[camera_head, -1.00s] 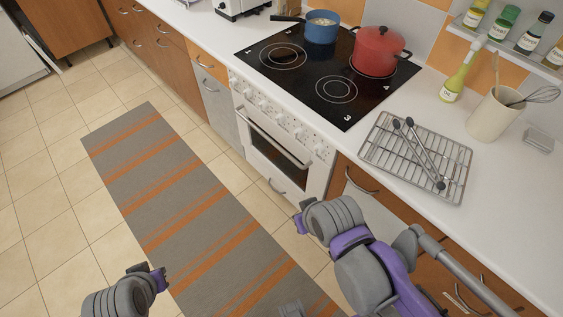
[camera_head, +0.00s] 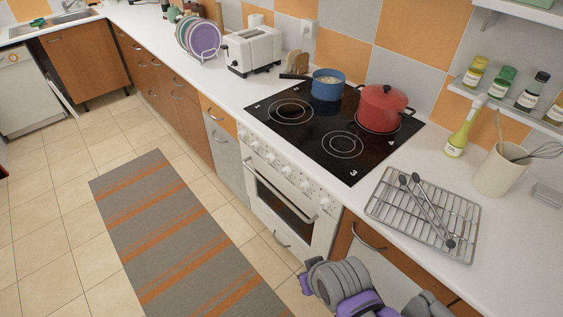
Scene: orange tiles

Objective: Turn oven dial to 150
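The white oven (camera_head: 284,195) stands in the counter row, with its dark door window and handle facing the floor. A row of several small white dials (camera_head: 283,172) runs along its front panel, just under the cooktop edge. The dial markings are too small to read. My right gripper (camera_head: 307,279) is low in front of the drawers, right of and below the oven door, apart from the dials. Its purple fingertips show only partly behind the grey wrist, so its opening is unclear. My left gripper is out of view.
A blue pot (camera_head: 327,86) and a red pot (camera_head: 383,109) stand on the black cooktop (camera_head: 318,150). A wire rack (camera_head: 420,222) with tongs lies on the counter to the right. A striped rug (camera_head: 178,232) covers the open floor before the oven.

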